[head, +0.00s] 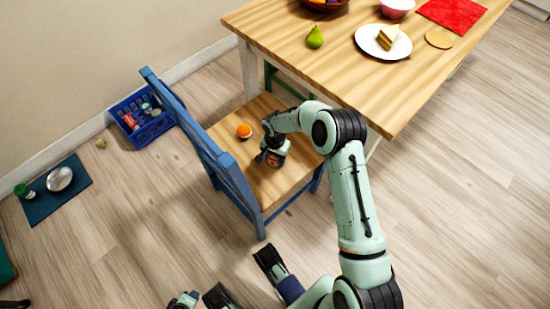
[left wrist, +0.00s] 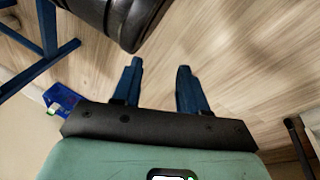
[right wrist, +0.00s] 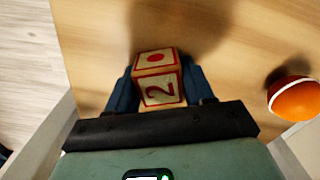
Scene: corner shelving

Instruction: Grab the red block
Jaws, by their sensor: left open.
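A wooden block (right wrist: 160,78) with red edges, a red dot and a "2" lies between the two fingers of my right gripper (right wrist: 162,82) in the right wrist view. It fills almost the whole gap; whether the fingers press on it I cannot tell. In the head view the block (head: 273,158) is at the right gripper (head: 268,151), low over the chair seat (head: 280,185). Whether its underside touches the seat is unclear. My left gripper (left wrist: 160,75) is open and empty above the floor, away from the chair.
The blue chair backrest (head: 205,145) rises on the left. A wooden table (head: 320,75) stands behind. A blue basket (head: 158,130) and dark blue mat (head: 45,203) are on the floor. The right-hand floor is clear.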

